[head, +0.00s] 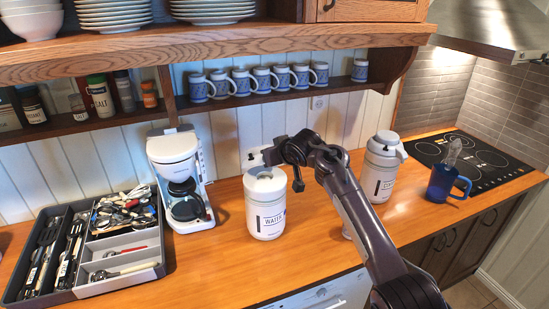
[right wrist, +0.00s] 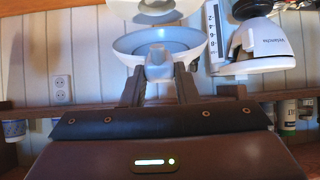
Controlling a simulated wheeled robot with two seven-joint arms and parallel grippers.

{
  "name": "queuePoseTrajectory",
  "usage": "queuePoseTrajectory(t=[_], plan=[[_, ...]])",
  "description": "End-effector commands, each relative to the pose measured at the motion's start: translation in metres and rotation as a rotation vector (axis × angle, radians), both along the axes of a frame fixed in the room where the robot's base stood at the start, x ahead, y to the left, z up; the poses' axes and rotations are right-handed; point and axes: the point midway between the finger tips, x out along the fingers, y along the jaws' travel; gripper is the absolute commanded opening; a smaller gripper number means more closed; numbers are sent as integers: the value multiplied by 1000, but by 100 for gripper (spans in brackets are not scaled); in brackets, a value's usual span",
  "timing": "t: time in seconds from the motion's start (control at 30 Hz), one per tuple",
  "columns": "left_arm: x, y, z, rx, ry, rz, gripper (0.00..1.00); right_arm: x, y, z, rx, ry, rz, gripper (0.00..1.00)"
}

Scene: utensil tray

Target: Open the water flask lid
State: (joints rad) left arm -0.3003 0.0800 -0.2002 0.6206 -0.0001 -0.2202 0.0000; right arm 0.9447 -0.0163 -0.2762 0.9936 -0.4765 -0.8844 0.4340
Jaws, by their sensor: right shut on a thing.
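The water flask (head: 266,218) is a white canister with a dark-lettered label, upright on the wooden counter. My right gripper (head: 280,156) is at the flask's top, just above and behind its rim. In the right wrist view my right gripper (right wrist: 159,78) is shut on a small tab of the water flask lid (right wrist: 125,46), which shows as a white-rimmed, grey round part. How far the lid is raised is hard to tell, since my gripper partly covers it. My left gripper is not in view.
A white coffee maker (head: 178,160) stands to the left, with a utensil tray (head: 140,258) beyond it. A second white flask (head: 379,178) and a blue jug (head: 441,184) stand to the right near the cooktop (head: 425,150). A shelf with mugs (head: 242,82) hangs behind.

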Motion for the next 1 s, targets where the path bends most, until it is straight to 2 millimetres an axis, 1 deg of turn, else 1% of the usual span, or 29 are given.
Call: queuePoseTrajectory(t=[0.13, 0.17, 0.3, 0.33, 0.6, 0.7, 0.87, 1.0], plan=[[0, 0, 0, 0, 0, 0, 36, 0, 0, 0, 0, -1, 1, 0], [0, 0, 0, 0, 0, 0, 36, 0, 0, 0, 0, -1, 1, 28], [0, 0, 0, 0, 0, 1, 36, 0, 0, 0, 1, -2, 1, 46], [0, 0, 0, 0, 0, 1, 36, 0, 0, 0, 1, -2, 0, 49], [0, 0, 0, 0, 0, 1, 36, 0, 0, 0, 1, -2, 0, 49], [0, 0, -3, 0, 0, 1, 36, -3, -1, 1, 4, -2, 0, 49], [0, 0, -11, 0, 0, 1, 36, -16, -6, 10, 3, -4, 2, 49], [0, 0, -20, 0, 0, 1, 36, -33, -12, 23, 4, -4, 2, 49]])
